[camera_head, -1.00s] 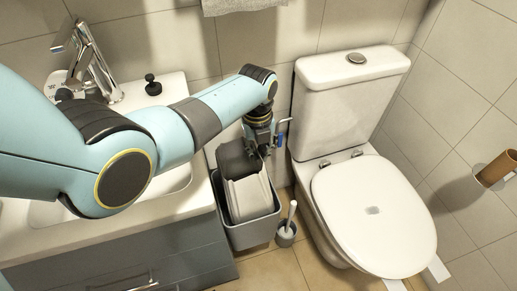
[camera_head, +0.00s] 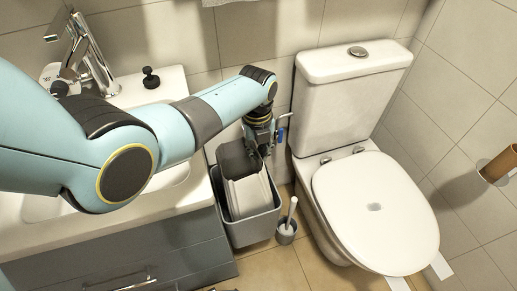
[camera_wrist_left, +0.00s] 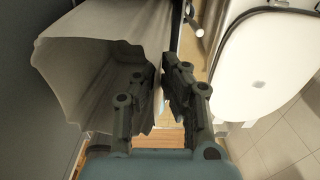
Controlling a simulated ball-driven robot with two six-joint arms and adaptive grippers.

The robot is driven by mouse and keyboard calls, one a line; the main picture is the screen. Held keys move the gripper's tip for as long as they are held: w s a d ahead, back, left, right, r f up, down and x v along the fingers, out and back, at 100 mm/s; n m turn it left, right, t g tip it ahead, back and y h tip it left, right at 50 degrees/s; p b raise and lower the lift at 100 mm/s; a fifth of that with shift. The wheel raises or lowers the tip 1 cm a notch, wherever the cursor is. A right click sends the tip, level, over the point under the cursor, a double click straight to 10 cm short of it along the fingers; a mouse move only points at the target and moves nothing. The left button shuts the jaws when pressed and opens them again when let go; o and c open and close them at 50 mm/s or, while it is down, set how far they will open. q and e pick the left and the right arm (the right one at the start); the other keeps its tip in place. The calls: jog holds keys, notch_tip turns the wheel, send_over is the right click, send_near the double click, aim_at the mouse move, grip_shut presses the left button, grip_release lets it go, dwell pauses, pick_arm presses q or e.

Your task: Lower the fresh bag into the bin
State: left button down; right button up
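The fresh bag (camera_head: 250,194) is a pale grey open liner with a dark mouth, seen below my left gripper (camera_head: 264,153) in the head view. Its lower part is within the grey bin (camera_head: 252,231) between the vanity and the toilet, and its upper part stands above the rim. In the left wrist view the bag (camera_wrist_left: 85,55) opens wide on the left. My left gripper (camera_wrist_left: 163,82) has its fingers close together on either side of the bag's edge, pinching it. The bag's bottom is hidden. My right gripper is not seen.
The toilet (camera_head: 375,212) is close on the bin's right. A toilet brush in its holder (camera_head: 286,231) stands at the bin's front right. The vanity (camera_head: 165,242) borders the left. Tiled floor is clear in front.

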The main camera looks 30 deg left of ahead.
pick_arm(q)
jog(key=shift+f, duration=0.45)
jog(key=shift+f+b, duration=0.1)
jog(key=shift+b, duration=0.2)
jog(key=shift+f+b, duration=0.6)
jog(key=shift+f, duration=0.35)
jog(key=shift+f+b, duration=0.75)
jog(key=shift+f, duration=0.25)
jog(key=shift+f+b, duration=0.8)
jog(key=shift+f, duration=0.15)
